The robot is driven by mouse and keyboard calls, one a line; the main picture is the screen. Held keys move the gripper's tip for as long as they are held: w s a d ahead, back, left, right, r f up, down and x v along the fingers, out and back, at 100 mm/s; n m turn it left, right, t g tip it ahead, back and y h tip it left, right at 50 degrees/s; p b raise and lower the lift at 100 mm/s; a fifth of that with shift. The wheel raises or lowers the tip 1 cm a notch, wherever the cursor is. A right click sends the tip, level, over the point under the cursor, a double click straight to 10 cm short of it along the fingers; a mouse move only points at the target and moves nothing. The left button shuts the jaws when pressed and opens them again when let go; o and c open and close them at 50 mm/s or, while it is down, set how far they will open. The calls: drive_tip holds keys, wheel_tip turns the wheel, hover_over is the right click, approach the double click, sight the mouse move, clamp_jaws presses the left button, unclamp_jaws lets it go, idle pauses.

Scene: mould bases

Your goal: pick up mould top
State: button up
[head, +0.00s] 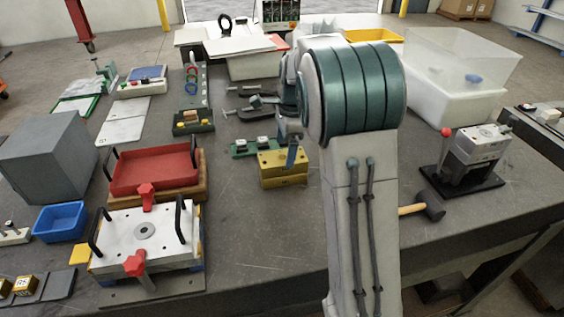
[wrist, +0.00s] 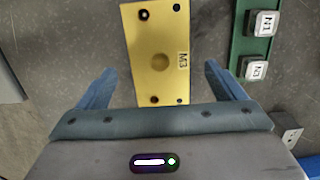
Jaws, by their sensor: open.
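A yellow block (head: 283,168) marked M3, which looks like the mould top, sits on the dark table near the middle of the head view. In the wrist view, the yellow block (wrist: 160,40) has several dark holes and a round central dimple. I cannot tell whether a separate base lies under it. My gripper (wrist: 158,72) is open and empty above the block. Its blue fingers lie to either side of the block's lower part, with gaps on both sides. In the head view, my gripper (head: 290,150) is partly hidden by my arm.
A green strip (wrist: 242,45) with small white blocks marked N1 and N3 lies close to the right. A white plate with black handles (head: 120,232) and a red tray (head: 155,170) stand left. A hammer (head: 430,207) lies right. Bare table lies in front of the block.

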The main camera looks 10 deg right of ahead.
sight(283, 157)
drive_tip(key=f, duration=0.4)
drive_tip(key=shift+a+f, duration=0.25)
drive_tip(key=shift+a, duration=0.15)
drive_tip(key=shift+c, duration=0.3)
drive_tip(key=c, duration=1.5)
drive_tip(key=shift+r, duration=0.1)
drive_tip(key=shift+c, duration=0.6)
drive_tip(key=shift+r, duration=0.1)
